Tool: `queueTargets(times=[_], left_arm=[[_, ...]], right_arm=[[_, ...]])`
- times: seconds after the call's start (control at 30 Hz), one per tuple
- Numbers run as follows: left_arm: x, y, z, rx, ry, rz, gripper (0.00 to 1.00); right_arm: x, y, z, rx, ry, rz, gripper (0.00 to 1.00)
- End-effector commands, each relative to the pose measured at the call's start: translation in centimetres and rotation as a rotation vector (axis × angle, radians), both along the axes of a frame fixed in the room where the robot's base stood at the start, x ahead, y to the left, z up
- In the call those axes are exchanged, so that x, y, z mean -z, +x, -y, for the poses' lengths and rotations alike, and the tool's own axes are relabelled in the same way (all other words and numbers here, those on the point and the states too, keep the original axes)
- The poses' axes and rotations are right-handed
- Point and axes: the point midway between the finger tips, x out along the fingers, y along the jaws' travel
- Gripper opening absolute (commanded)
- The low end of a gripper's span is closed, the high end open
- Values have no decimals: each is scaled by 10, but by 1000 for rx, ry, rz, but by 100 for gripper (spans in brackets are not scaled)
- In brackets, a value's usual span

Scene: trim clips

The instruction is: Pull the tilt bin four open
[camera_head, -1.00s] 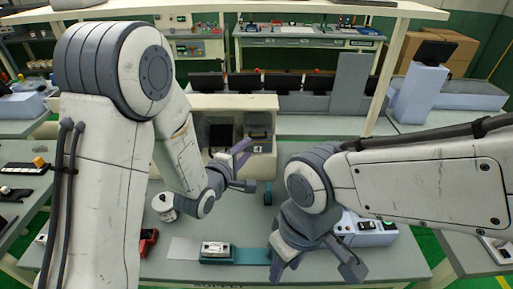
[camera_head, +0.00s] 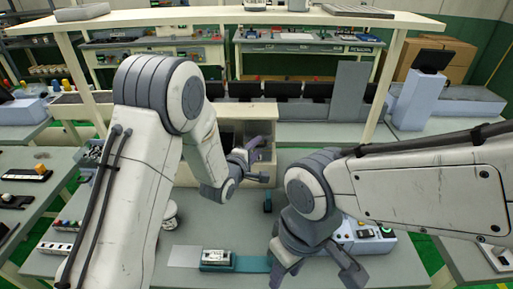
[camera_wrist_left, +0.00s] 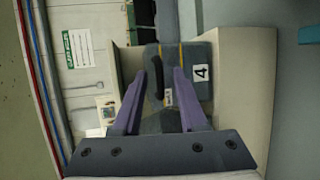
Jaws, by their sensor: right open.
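Tilt bin four is a grey bin front with a white label "4" (camera_wrist_left: 200,72) in the left wrist view, set in a cream cabinet (camera_wrist_left: 245,90). A dark handle (camera_wrist_left: 155,75) shows on the bin's front. My left gripper (camera_wrist_left: 160,72) has its two purple fingers apart, with the handle seen between their tips; I cannot tell whether they touch it. In the head view, my left gripper (camera_head: 250,158) is in front of the cabinet (camera_head: 235,110) and hides much of the bin. My right gripper (camera_head: 318,272) is open and empty above the bench's front.
A teal strip with a small device (camera_head: 216,258) lies at the bench's front. A white-blue box with buttons (camera_head: 365,235) stands right of my right gripper. A round white item (camera_head: 170,215) sits beside my left arm. A row of dark screens stands behind the cabinet.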

Motion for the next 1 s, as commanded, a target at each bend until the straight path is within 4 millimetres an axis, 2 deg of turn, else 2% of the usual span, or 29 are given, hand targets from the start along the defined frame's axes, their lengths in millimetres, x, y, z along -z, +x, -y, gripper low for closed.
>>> queueTargets(times=[0.03, 0.1, 1.0], left_arm=[[0, 0, 0, 0, 0, 0, 23], [0, 0, 0, 0, 0, 0, 0], [0, -1, 0, 0, 0, -1, 0]], right_arm=[[0, 0, 0, 0, 0, 0, 42], [0, 0, 0, 0, 0, 0, 42], [0, 0, 0, 0, 0, 0, 42]])
